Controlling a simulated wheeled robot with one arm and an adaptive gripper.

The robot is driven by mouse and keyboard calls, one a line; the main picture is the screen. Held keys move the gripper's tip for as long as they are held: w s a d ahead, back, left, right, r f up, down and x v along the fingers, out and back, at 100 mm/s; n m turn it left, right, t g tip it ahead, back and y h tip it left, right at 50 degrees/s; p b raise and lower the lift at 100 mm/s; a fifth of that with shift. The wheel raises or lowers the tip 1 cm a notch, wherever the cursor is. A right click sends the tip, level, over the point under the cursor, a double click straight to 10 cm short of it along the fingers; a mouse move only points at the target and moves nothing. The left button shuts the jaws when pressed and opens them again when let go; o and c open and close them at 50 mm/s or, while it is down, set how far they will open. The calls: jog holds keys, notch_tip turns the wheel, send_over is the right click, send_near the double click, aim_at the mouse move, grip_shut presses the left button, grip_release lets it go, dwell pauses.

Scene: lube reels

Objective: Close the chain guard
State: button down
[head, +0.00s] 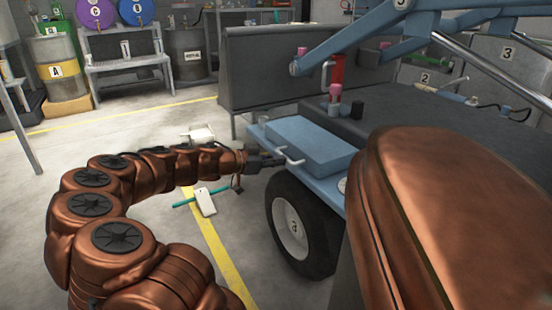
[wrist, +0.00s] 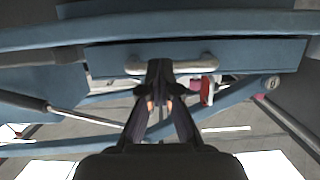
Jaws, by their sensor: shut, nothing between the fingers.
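A blue box-shaped cover (head: 312,146), likely the chain guard, sits on the side deck of the blue machine above a wheel. A pale bar handle (head: 291,157) is on its near side. My gripper (head: 280,160) is at this handle, with its fingers together. In the wrist view, a blue panel (wrist: 240,53) carries the pale handle (wrist: 195,65), and my gripper (wrist: 160,66) overlaps the handle's middle. I cannot tell whether the fingertips touch it. The cover looks to lie flat on the deck; whether it is fully shut is unclear.
The machine's wheel (head: 298,228) stands below the deck. Blue lift arms (head: 350,40) cross above. A dark panel (head: 265,70) rises behind the cover. A white object (head: 205,203) lies on the floor by the yellow line. Open floor lies to the left.

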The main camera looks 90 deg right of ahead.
jog(key=shift+s+a+f, duration=0.25)
jog(key=shift+s+f, duration=0.25)
notch_tip(320, 180, up, 4)
jog(key=w, duration=0.2)
jog(key=w+a+f+p, duration=0.1)
jog(key=w+a+f, duration=0.3)
jog(key=w+f, duration=0.2)
jog(key=shift+f+p, duration=0.4)
jog(key=shift+f, duration=0.4)
